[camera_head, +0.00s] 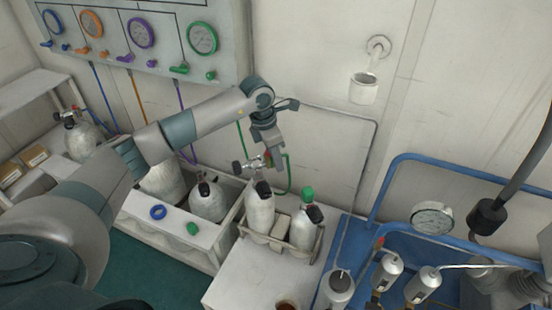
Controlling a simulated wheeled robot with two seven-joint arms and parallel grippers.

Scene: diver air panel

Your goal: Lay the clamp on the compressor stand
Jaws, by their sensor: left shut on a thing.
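My left gripper (273,160) reaches in from the left and points down above the crate of cylinders. It is shut on the clamp (252,164), a small metal fitting with a dark knob on its left side. The clamp is just above the top of a white cylinder (260,208); I cannot tell whether they touch. A green hose (287,172) runs down beside the gripper. The white-topped stand (248,277) bears the crate; I cannot tell for sure that it is the compressor stand. My right gripper is not in view.
A second cylinder with a green cap (304,228) stands in the crate (284,246). A blue tube frame (440,166) with a gauge (432,218) is at right.

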